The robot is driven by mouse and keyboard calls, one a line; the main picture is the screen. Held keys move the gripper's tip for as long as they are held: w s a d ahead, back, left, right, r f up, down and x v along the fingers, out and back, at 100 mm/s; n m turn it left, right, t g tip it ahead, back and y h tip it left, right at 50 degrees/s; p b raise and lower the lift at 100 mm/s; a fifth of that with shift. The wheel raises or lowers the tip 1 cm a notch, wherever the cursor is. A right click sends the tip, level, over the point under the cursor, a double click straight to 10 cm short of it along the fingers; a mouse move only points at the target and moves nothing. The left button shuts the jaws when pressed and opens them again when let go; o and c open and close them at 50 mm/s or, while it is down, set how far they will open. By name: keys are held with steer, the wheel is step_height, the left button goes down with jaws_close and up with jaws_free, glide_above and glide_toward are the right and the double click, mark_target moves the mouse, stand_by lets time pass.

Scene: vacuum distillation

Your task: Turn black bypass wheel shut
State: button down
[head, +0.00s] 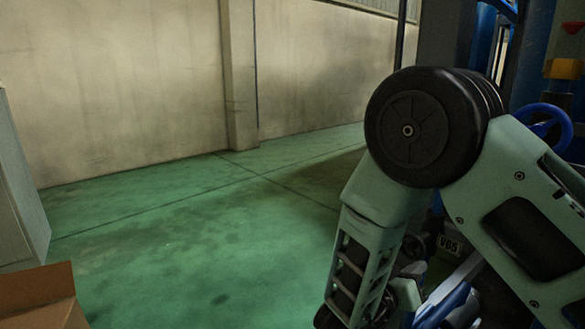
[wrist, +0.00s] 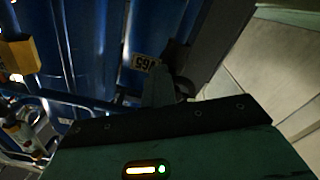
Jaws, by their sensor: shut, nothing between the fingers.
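My gripper (wrist: 160,74) shows in the wrist view as a narrow grey-green pair of fingers rising from the dark front edge of its housing. The fingers are together with nothing between them. A dark rounded part, apparently the black bypass wheel (wrist: 181,56), is just beyond and right of the fingertips, partly hidden by them. I cannot tell whether they touch it. A V65 tag (wrist: 145,63) is beside it, upside down. In the head view the tag (head: 449,245) and a small black wheel (head: 414,246) show low behind my arm, which hides much of them.
A blue handwheel (head: 545,127) is at the upper right, near blue pipework and a yellow fitting (head: 563,69). A cardboard box (head: 45,300) and a grey cabinet (head: 20,190) are on the left. The green floor (head: 200,240) between is clear.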

steer(key=shift+w+a+f+p, duration=0.3)
steer(key=shift+w+p, duration=0.05)
steer(key=shift+p, duration=0.2)
steer(key=shift+w, duration=0.1)
steer(key=shift+w+a+f+p, duration=0.25)
steer(key=shift+w+a+p, duration=0.35)
steer(key=shift+p, duration=0.3)
steer(key=shift+d+f, duration=0.1)
steer(key=p+v, duration=0.1)
steer(key=v, duration=0.5)
steer(key=shift+f+p, duration=0.3)
steer(key=shift+f, duration=0.05)
stand_by(0.3)
